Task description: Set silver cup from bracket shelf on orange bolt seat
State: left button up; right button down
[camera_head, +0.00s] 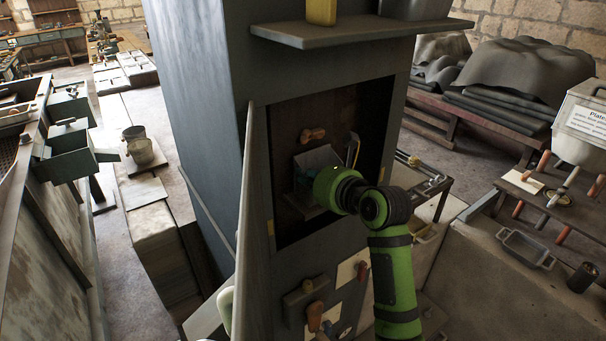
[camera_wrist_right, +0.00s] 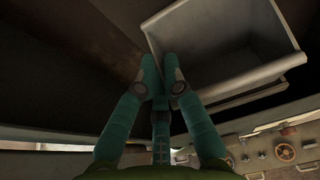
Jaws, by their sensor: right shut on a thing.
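A grey open-topped square container (camera_head: 318,158), which may be the silver cup, is inside the cabinet opening. It shows tilted and large in the right wrist view (camera_wrist_right: 225,45), looking empty. My right gripper (camera_head: 308,180) reaches into the opening. In the right wrist view its teal fingers (camera_wrist_right: 162,75) are close together at the container's near left edge, shut on it. The forearm hides part of the contact in the head view. An orange bolt-like knob (camera_head: 312,134) sticks out of the back panel just above the container. I cannot tell the orange bolt seat for certain. My left gripper is not in view.
A ledge (camera_head: 330,34) above the opening carries a yellow block (camera_head: 321,10) and a grey box (camera_head: 414,8). An open door panel (camera_head: 252,220) stands left of the opening. A lower panel (camera_head: 306,298) holds several fittings. A bench with a tray (camera_head: 525,250) lies right.

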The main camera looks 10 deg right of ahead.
jog(key=shift+p+x, duration=0.5)
jog(key=shift+x, duration=0.55)
jog(key=shift+f, duration=0.4)
jog(key=shift+s, duration=0.1)
jog(key=shift+f, duration=0.1)
jog(key=c, duration=1.4)
grip_release()
jog(key=shift+f, duration=0.1)
jog(key=shift+o, duration=0.2)
